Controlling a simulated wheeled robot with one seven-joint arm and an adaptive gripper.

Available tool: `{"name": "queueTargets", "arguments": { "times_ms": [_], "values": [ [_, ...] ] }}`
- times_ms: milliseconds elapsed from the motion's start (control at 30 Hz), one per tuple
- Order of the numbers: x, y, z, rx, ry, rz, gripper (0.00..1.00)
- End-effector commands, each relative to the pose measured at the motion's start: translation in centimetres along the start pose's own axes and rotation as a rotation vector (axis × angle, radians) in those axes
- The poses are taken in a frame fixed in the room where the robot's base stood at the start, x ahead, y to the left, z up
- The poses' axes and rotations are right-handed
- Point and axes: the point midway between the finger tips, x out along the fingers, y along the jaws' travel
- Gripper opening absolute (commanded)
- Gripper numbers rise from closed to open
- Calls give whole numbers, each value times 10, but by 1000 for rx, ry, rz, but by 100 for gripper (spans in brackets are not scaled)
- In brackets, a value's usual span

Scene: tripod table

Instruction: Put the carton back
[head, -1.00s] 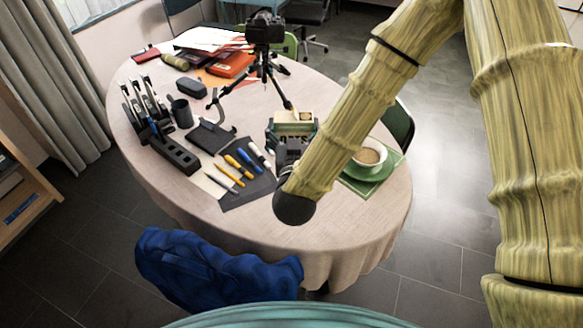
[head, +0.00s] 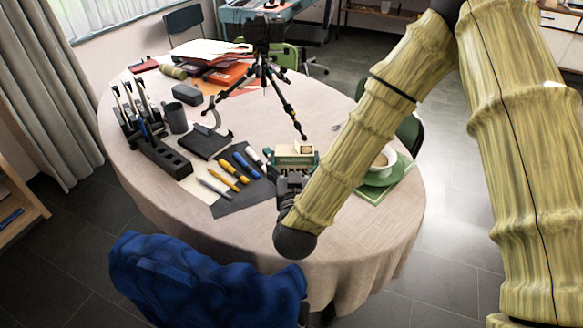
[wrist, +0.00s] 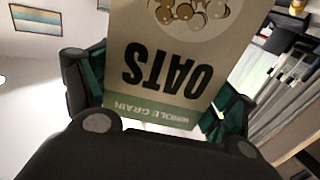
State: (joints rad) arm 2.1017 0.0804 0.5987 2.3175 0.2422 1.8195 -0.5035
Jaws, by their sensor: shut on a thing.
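The carton (head: 292,162) is a beige and green box of oats. My gripper (head: 290,160) is shut on it, with a dark green finger on either side, above the near right part of the table (head: 345,243). In the wrist view the carton (wrist: 165,75) fills the middle between the fingers of my gripper (wrist: 158,95), its OATS lettering upside down in that picture. In the head view it looks roughly upright. My wrist and arm hide its lower part, and I cannot tell whether its base touches the table.
A black tripod with a camera (head: 265,33) stands just behind the carton. A cup (head: 383,158) on a green mat (head: 370,193) is close on the right. Pens (head: 232,172) lie on a dark cloth to the left. A blue-draped chair (head: 200,280) stands in front.

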Motion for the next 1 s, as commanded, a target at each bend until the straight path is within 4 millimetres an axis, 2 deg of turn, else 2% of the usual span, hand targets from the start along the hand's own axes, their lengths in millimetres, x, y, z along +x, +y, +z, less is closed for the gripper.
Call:
{"name": "queueTargets", "arguments": {
  "times_ms": [167,700,800,1000],
  "values": [
    [26,0,0,2,3,3,51],
    [131,-5,10,1,2,3,51],
    [143,-6,12,1,1,1,51],
    [152,-6,13,1,2,1,51]
  ]
}}
